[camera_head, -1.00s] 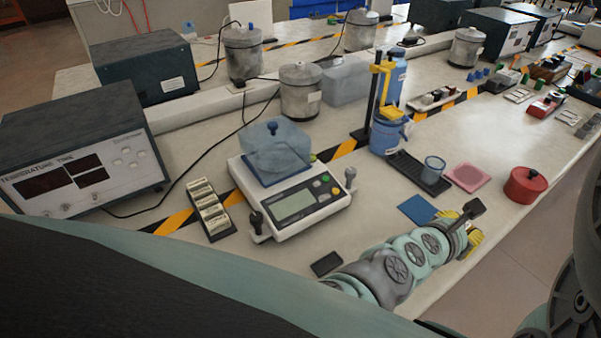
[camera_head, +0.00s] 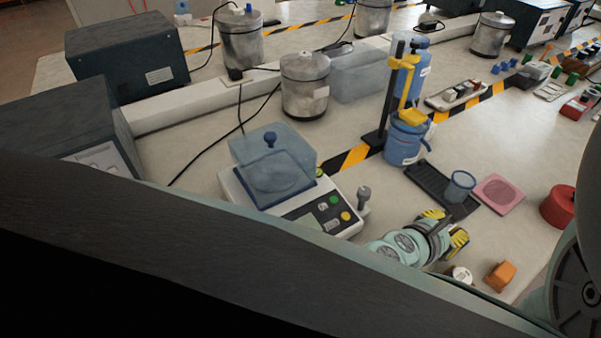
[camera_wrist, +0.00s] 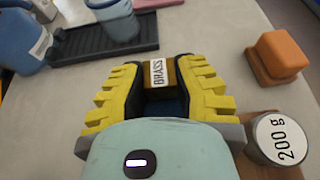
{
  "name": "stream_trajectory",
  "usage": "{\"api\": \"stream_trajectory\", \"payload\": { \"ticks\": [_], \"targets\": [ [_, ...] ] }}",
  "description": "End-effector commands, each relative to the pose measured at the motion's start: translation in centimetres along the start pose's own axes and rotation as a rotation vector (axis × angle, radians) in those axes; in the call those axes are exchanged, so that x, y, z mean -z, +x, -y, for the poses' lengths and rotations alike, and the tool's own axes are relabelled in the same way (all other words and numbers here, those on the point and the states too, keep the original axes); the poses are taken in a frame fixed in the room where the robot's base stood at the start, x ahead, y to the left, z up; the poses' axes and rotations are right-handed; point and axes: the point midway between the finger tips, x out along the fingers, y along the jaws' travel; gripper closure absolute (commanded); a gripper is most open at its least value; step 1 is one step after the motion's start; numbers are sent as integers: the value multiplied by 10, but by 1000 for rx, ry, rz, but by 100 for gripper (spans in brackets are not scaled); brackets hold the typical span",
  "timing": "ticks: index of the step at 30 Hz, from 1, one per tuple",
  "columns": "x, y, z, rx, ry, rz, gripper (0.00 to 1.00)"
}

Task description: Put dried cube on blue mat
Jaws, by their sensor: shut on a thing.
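My gripper (camera_head: 446,232) has yellow ribbed fingers and is over the bench, in front of the black tray. In the wrist view my gripper (camera_wrist: 162,88) is shut on a small brass-coloured cube (camera_wrist: 171,76) with a white label reading BRASS. A dark blue patch (camera_wrist: 165,107) shows between the fingers below the cube; it appears to be the blue mat, but I cannot tell whether the cube touches it. In the head view my arm and gripper hide the cube and the mat.
An orange block (camera_head: 500,275) and a 200 g weight (camera_wrist: 281,138) stand close to the right of my gripper. The black tray (camera_head: 428,180) holding a clear beaker (camera_head: 459,186), a pink mat (camera_head: 498,194) and a red pot (camera_head: 559,206) lie beyond. The balance (camera_head: 330,210) stands left.

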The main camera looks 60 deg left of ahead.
Motion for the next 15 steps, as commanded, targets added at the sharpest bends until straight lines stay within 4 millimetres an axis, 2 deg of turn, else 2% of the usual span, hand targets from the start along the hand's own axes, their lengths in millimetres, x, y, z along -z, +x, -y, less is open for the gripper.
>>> {"api": "stream_trajectory", "payload": {
  "ticks": [8,9,14,15],
  "targets": [
    [2,1,0,-1,-1,1,100],
    [1,1,0,-1,-1,0,66],
    [1,1,0,-1,-1,0,50],
    [1,1,0,-1,-1,0,49]
  ]
}}
